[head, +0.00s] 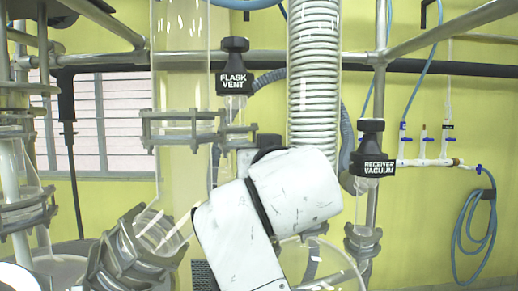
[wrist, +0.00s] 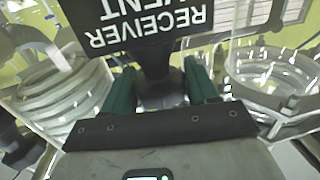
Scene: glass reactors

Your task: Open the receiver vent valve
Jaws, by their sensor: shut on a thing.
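The receiver vent valve (wrist: 145,22) shows in the wrist view with a black tag reading RECEIVER VENT, upside down in the picture. Its dark stem runs down from the tag between the green fingers of my gripper (wrist: 160,82). My gripper is shut on the valve, one finger on each side of it. The exact contact is partly hidden by the tag and the gripper body. In the head view, my white arm covers the middle, and neither the gripper nor this valve can be seen there.
The flask vent valve (head: 235,80) and receiver vacuum valve (head: 373,160) stand left and right of my arm. A coiled glass condenser (head: 314,75) rises behind it. Metal rails (head: 440,33) cross the back.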

